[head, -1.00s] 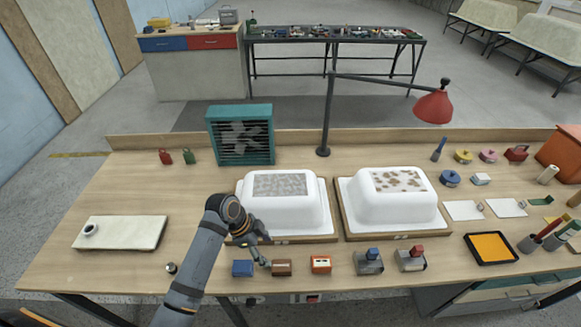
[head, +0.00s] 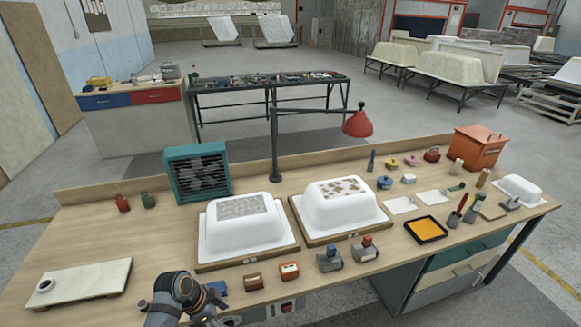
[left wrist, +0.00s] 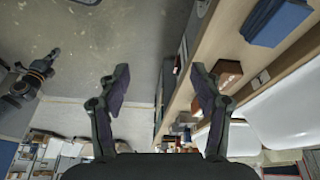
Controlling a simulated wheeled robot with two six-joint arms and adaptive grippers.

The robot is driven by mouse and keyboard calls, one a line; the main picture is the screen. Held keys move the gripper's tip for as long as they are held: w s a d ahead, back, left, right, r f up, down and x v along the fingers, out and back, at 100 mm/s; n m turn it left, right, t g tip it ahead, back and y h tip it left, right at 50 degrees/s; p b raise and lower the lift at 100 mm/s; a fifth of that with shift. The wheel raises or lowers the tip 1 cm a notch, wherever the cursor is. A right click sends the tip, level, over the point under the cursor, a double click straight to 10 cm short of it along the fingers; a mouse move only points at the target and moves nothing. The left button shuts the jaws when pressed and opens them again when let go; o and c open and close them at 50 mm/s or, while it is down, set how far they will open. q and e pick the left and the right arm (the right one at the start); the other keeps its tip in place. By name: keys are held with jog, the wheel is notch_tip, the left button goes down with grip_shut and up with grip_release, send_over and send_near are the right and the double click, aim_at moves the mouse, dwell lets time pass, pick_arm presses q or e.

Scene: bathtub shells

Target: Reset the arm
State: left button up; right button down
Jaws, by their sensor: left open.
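My left arm comes in at the bottom of the head view, at the bench's front edge. Its gripper is hidden or out of frame there. In the left wrist view my left gripper (left wrist: 158,82) is open, with nothing between its fingers. Bare floor shows beyond the fingers, and the bench edge with a blue block (left wrist: 276,20) and a brown block (left wrist: 226,72) lies to the right. My right gripper is not identifiable in the head view.
Two white tub shells (head: 238,240) (head: 342,215) sit on wooden boards mid-bench. A teal fan (head: 197,173) and red lamp (head: 358,124) stand behind. A pale slab (head: 85,282) lies left.

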pick_arm(q)
jog(key=s+a+f+n+y+b, duration=0.1)
jog(key=s+a+f+n, duration=0.15)
jog(key=f, duration=0.55)
jog(key=s+a+f+n+y+b, duration=0.1)
jog(key=s+a+f+n, duration=0.2)
jog(key=f, duration=0.6)
jog(key=s+a+f+n+y, duration=0.15)
jog(key=s+f, duration=0.25)
jog(key=f, duration=0.4)
jog(key=s+a+f+n, duration=0.1)
jog(key=s+f+n, duration=0.1)
jog(key=s+f, duration=0.3)
jog(key=s+f+n+y+b, duration=0.1)
jog(key=s+f, duration=0.3)
jog(key=s, duration=0.6)
jog(key=s+a+f+n+b, duration=0.1)
jog(key=s+f+n, duration=0.1)
jog(key=s+f, duration=0.3)
jog(key=s, duration=0.3)
jog(key=shift+s+a+f+n, duration=0.3)
jog(key=shift+f+n, duration=0.05)
jog(key=shift+n, duration=0.05)
pick_arm(e)
jog(key=f, duration=0.4)
jog(key=shift+w+f, duration=0.25)
jog(key=shift+w, duration=0.05)
